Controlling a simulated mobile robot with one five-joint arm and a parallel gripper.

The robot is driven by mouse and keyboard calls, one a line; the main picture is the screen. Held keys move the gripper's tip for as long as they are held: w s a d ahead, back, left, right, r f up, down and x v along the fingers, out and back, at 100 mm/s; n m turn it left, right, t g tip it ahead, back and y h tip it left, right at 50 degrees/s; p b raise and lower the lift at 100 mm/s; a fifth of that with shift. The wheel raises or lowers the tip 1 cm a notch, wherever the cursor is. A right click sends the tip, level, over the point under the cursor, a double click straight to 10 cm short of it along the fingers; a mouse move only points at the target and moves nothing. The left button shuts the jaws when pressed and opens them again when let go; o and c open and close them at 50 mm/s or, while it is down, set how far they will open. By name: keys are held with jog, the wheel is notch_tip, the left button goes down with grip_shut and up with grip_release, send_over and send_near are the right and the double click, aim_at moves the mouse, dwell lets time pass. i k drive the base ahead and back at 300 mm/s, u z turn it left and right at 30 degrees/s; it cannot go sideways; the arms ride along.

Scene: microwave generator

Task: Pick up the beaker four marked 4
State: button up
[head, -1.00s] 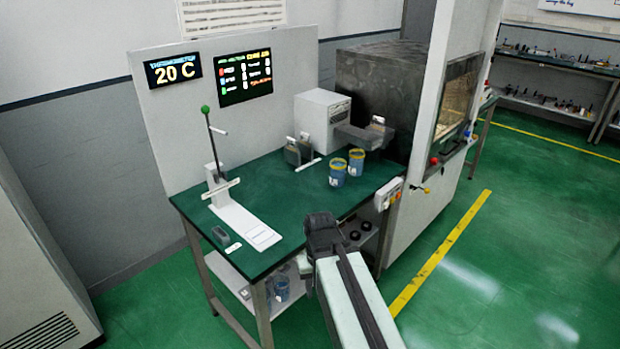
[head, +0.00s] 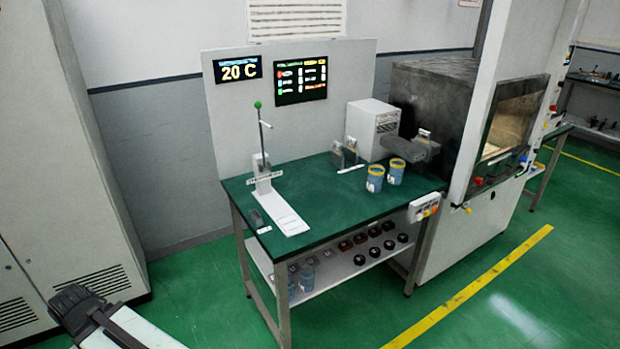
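Two blue beakers with yellow rims stand upright on the green table top (head: 330,222), right of its middle. The left beaker (head: 375,179) and the right beaker (head: 396,172) each carry a small white label, too small to read, so I cannot tell which is marked 4. Clear bluish beakers (head: 304,278) stand on the lower shelf at its left end, their marks unreadable. My gripper (head: 68,296) is at the lower left, over the floor, well away from the table and the beakers. Its fingers are not clear enough to tell open from shut.
A lever press (head: 263,165) with a white base stands at the table's left. A grey box device (head: 374,128) stands at the back. A control box (head: 424,207) juts from the right edge. The lower shelf (head: 345,268) holds several dark round items. Floor in front is clear.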

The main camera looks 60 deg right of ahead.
aim_at(375, 179)
jog(key=u, duration=1.8)
jog(key=k, duration=2.7)
jog(key=z, duration=1.25)
jog(key=i, duration=1)
jog(key=u, duration=0.1)
